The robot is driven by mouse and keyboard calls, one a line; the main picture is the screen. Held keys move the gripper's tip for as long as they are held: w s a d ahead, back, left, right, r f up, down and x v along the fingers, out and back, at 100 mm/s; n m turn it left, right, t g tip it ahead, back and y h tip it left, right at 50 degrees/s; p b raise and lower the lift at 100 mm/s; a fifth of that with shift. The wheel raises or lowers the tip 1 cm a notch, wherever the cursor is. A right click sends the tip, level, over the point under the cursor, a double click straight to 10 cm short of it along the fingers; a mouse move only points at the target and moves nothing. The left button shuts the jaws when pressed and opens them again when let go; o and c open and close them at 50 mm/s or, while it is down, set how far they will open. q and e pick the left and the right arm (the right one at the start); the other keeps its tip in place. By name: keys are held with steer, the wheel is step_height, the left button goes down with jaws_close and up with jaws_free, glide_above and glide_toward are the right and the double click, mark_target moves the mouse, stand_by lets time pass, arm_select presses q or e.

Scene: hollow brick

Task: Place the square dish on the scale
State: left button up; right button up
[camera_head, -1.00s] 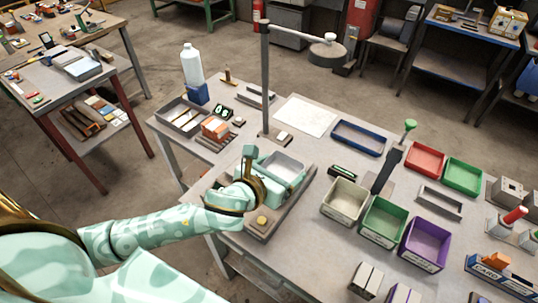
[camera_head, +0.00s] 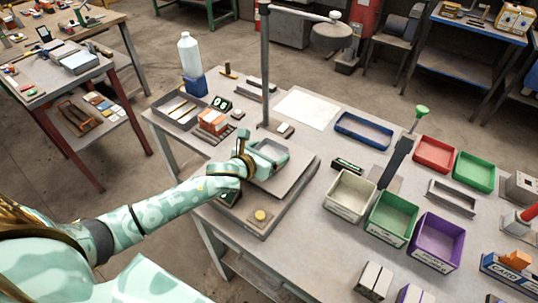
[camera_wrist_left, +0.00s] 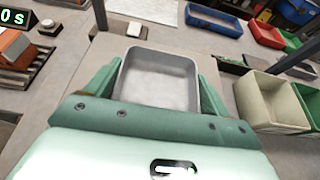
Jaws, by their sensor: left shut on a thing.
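The square dish (camera_wrist_left: 160,80), pale grey with a raised rim, sits between the two fingers of my left gripper (camera_wrist_left: 158,88) in the left wrist view. In the head view the dish (camera_head: 270,154) is partly covered by my left gripper (camera_head: 258,158), which is shut on it. The scale (camera_head: 262,228) is a grey-brown box with a flat plate (camera_head: 297,172), a yellow button and a dark display near my wrist. The dish is over the far-left part of the plate; I cannot tell whether it touches. My right gripper is not in view.
A lamp post (camera_head: 265,75) stands just behind the scale. A tray (camera_head: 180,112) and orange blocks (camera_head: 212,122) lie to the left. Cream (camera_head: 349,194), green (camera_head: 392,217) and purple (camera_head: 436,242) bins stand to the right. A white sheet (camera_head: 307,111) lies behind.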

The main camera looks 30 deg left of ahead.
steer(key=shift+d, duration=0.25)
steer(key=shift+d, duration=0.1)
arm_select(q)
steer(key=shift+f, duration=0.1)
steer(key=o, duration=0.9)
steer(key=shift+s+r, duration=0.3)
steer(key=p+v, duration=0.2)
steer(key=v, duration=0.8)
steer(key=shift+s+a+p, duration=0.1)
steer(key=shift+s+p, duration=0.05)
steer(key=shift+p, duration=0.25)
steer(key=shift+s+r, duration=0.15)
steer(key=shift+s, duration=0.35)
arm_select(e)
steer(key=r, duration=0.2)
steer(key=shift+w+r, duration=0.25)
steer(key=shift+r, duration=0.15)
